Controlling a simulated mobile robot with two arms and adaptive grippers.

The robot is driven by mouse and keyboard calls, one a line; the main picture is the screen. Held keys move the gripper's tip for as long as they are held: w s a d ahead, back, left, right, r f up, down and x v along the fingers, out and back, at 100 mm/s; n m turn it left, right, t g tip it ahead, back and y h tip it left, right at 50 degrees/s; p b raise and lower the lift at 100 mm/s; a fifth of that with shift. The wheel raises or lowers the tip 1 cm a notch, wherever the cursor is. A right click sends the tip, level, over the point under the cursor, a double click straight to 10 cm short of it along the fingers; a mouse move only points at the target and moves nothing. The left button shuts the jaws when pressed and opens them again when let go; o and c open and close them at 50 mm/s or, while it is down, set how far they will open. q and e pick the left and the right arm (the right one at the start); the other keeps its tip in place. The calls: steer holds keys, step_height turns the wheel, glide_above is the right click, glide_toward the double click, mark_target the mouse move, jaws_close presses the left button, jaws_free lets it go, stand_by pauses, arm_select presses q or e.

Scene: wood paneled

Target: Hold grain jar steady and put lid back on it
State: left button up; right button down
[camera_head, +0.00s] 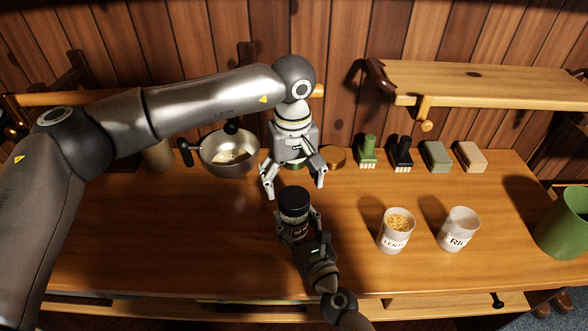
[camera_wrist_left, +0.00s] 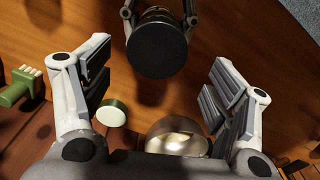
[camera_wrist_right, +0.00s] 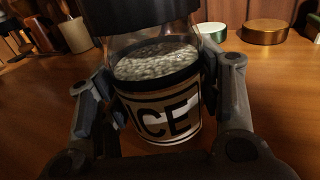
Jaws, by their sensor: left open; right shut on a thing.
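A clear glass grain jar (camera_wrist_right: 155,65) with pale grains and a label showing "ICE" stands upright in the right wrist view. My right gripper (camera_head: 297,222) is shut around its sides. A black lid (camera_head: 293,197) sits on top of the jar; it looks level, but I cannot tell whether it is fully seated. The lid also shows from above in the left wrist view (camera_wrist_left: 157,45). My left gripper (camera_head: 294,184) is open and empty, pointing down just above and behind the lid, fingers spread apart and not visibly touching it.
A metal bowl (camera_head: 230,155), a green-rimmed lid (camera_wrist_left: 111,115) and a brass lid (camera_wrist_right: 266,32) lie behind. Brushes (camera_head: 367,151) and sponges (camera_head: 437,156) line the back right. A lentil cup (camera_head: 396,236) and a rice cup (camera_head: 458,232) stand right. The front-left counter is clear.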

arm_select(q)
steer(key=n, duration=0.4)
steer(key=shift+r+n, duration=0.1)
steer(key=shift+n, duration=0.2)
steer(key=n, duration=0.5)
steer(key=shift+r+n, duration=0.2)
steer(key=shift+n, duration=0.2)
steer(key=n, duration=0.4)
steer(key=shift+d+r, duration=0.1)
steer(key=shift+r, duration=0.05)
steer(key=n, duration=0.4)
steer(key=shift+r+n, duration=0.1)
steer(key=shift+n, duration=0.3)
steer(key=n, duration=0.4)
steer(key=shift+r, duration=0.15)
steer(key=n, duration=0.4)
steer(key=shift+r+n, duration=0.15)
steer(key=shift+n, duration=0.25)
steer(key=n, duration=0.4)
steer(key=shift+w+r, duration=0.1)
steer(key=n, duration=0.5)
steer(key=shift+r, duration=0.15)
